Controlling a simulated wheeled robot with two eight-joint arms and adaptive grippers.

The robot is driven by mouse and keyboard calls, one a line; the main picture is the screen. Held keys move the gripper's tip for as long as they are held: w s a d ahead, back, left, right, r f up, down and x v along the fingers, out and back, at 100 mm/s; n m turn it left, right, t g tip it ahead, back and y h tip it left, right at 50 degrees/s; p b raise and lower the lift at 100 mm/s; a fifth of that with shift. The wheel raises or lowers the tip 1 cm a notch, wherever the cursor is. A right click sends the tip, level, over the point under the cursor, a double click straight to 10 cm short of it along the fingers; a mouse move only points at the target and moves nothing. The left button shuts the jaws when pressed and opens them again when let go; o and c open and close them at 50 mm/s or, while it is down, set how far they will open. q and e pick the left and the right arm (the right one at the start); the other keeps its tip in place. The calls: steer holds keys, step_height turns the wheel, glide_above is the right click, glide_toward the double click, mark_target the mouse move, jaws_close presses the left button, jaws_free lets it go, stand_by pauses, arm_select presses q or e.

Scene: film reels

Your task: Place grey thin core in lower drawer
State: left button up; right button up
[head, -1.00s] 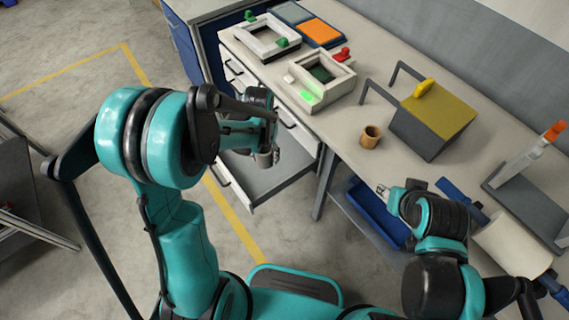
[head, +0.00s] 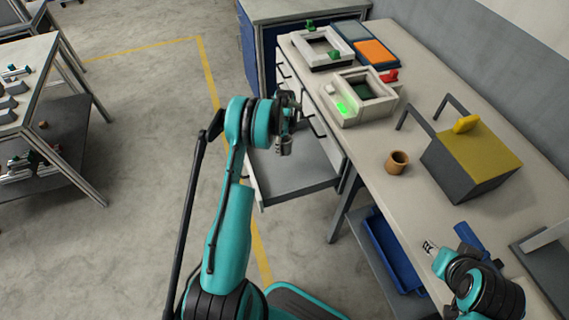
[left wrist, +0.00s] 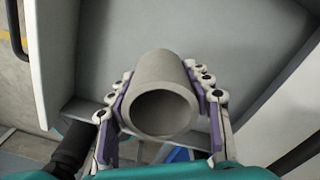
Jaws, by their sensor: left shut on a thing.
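The grey thin core (left wrist: 163,107) is a short hollow tube with its open end facing the left wrist camera. My left gripper (left wrist: 160,78) is shut on it, with a finger on either side. In the head view my left gripper (head: 284,142) is over the open lower drawer (head: 300,188), near its left side. The core is small and partly hidden there. The drawer's grey floor (left wrist: 175,35) lies beyond the core in the left wrist view and looks bare where it shows. My right gripper (head: 430,247) is by the table's front edge; its finger opening is too small to tell.
Above the drawer, the bench (head: 355,150) carries a white frame device with a green light (head: 360,98), a brown cup (head: 398,162) and a grey-yellow box (head: 470,160). A blue bin (head: 390,250) is under the bench.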

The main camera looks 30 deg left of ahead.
mark_target(284, 164)
arm_select(q)
step_height(284, 164, down, 9)
steer(key=b, duration=0.3)
steer(key=shift+f, duration=0.2)
steer(key=shift+r, duration=0.1)
steer(key=o, duration=0.7)
steer(key=shift+f, duration=0.25)
steer(key=o, duration=0.5)
steer(key=shift+c, duration=0.2)
steer(key=shift+r, duration=0.1)
